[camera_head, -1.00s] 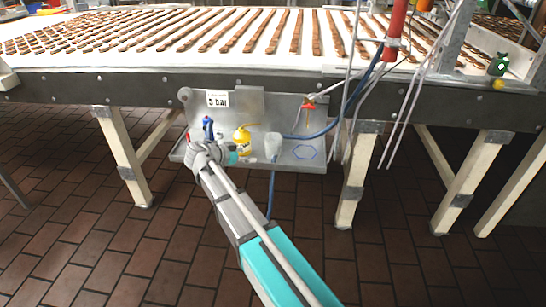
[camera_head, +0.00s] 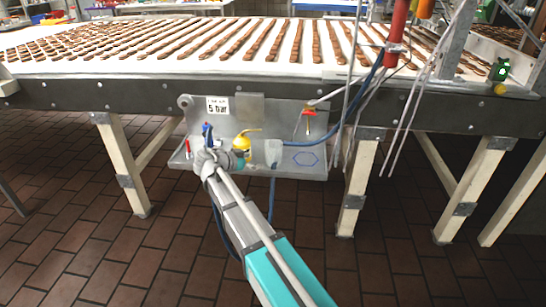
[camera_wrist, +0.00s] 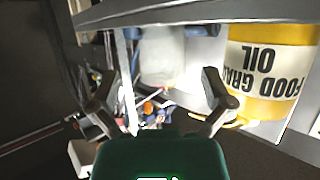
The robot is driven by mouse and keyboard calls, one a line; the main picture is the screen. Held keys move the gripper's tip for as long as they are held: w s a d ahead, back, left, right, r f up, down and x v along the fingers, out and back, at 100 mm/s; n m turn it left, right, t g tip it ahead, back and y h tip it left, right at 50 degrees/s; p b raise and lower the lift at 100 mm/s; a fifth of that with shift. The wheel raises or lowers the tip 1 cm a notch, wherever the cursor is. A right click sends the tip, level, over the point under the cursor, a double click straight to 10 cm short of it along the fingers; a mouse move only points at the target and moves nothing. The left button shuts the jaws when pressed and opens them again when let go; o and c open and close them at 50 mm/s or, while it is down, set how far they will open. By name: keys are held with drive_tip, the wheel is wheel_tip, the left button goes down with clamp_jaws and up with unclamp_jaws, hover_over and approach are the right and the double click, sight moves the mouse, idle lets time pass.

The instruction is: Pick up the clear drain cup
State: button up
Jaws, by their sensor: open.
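The clear drain cup (camera_head: 273,153) is a pale, translucent cup at the middle of the metal shelf under the conveyor. In the wrist view the clear cup (camera_wrist: 163,55) appears upside down, ahead of my gripper and between the lines of its fingers. My gripper (camera_wrist: 160,88) is open with nothing between its fingertips.
The yellow oil can (camera_head: 242,145) stands just left of the cup; its label shows in the wrist view (camera_wrist: 265,65). A blue-topped item (camera_head: 207,133) and a red item (camera_head: 188,148) stand farther left. The shelf (camera_head: 313,172) is bare around the blue hexagon outline (camera_head: 306,159).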

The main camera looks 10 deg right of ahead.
sight(267, 160)
drive_tip(key=shift+b+x, duration=0.6)
drive_tip(key=shift+x, duration=1.65)
drive_tip(key=shift+d, duration=0.1)
drive_tip(key=shift+b+x, duration=0.85)
drive_tip(key=shift+x, duration=1.65)
drive_tip(key=shift+w+r, duration=0.1)
drive_tip(key=shift+w, duration=0.05)
drive_tip(key=c, duration=0.8)
drive_tip(key=shift+r, duration=0.1)
drive_tip(key=shift+c, duration=0.2)
